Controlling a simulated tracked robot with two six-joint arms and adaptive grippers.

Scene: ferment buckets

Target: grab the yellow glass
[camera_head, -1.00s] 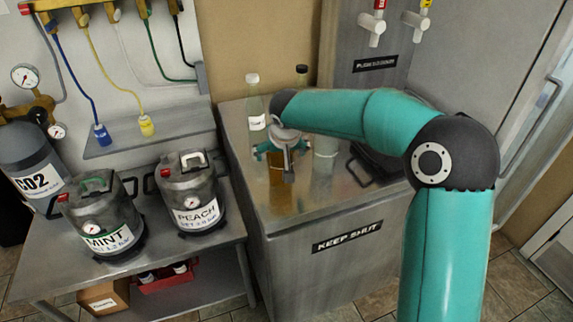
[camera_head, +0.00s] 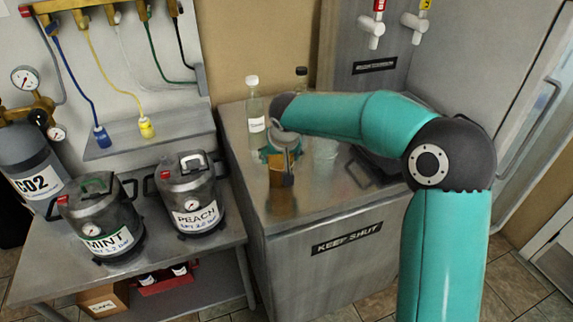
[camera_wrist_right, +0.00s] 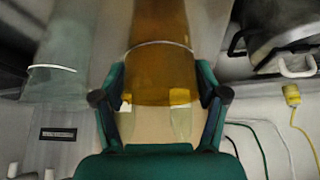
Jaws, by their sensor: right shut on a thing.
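The yellow glass (camera_head: 277,172) is amber and see-through and stands on the steel cabinet top, partly hidden by my right wrist in the head view. In the right wrist view the glass (camera_wrist_right: 160,75) sits between the two fingers. My right gripper (camera_head: 281,158) is shut on it, with one finger pressed to each side, as the right wrist view (camera_wrist_right: 160,98) shows. My left gripper is in neither view.
A clear glass (camera_head: 325,150) stands just right of the yellow one. A bottle with a white cap (camera_head: 254,115) stands behind it to the left. Kegs marked MINT (camera_head: 100,220) and PEACH (camera_head: 190,195) stand on the lower bench at left. The front of the cabinet top is clear.

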